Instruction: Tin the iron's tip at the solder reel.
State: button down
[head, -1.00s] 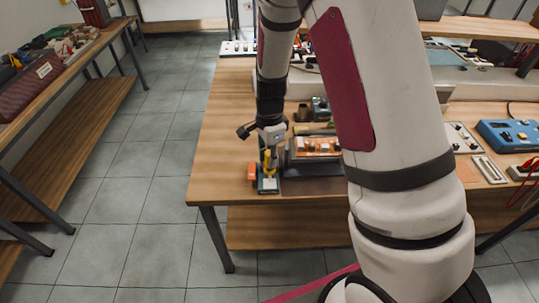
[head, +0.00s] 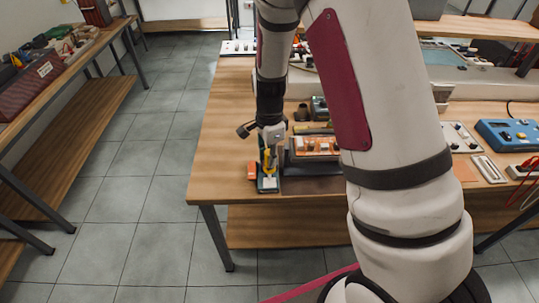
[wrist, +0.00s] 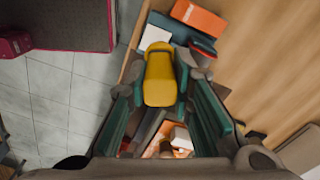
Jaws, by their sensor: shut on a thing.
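The iron shows as a yellow handle (wrist: 160,78) in the wrist view, between the fingertips of my gripper (wrist: 164,88). In the head view the yellow handle (head: 268,163) points down below my gripper (head: 269,150), near the table's front left corner. My gripper is shut on the iron. The iron's tip is hidden. A teal stand with a white pad (head: 268,184) is just below the iron, with an orange block (head: 251,171) beside it. I cannot make out the solder reel for certain in either view.
An orange board (head: 318,146) in a dark holder is close to the right of my gripper. The wooden tabletop (head: 222,130) is clear on the left. A blue instrument (head: 510,134) stands at the far right. My arm hides the middle of the table.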

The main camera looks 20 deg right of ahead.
jog(key=shift+f, duration=0.4)
dwell(0.5)
jog(key=shift+s+f, duration=0.1)
jog(key=shift+s, duration=0.05)
dwell(1.6)
jog(key=shift+r+p, duration=0.9)
jog(key=shift+r, duration=1.45)
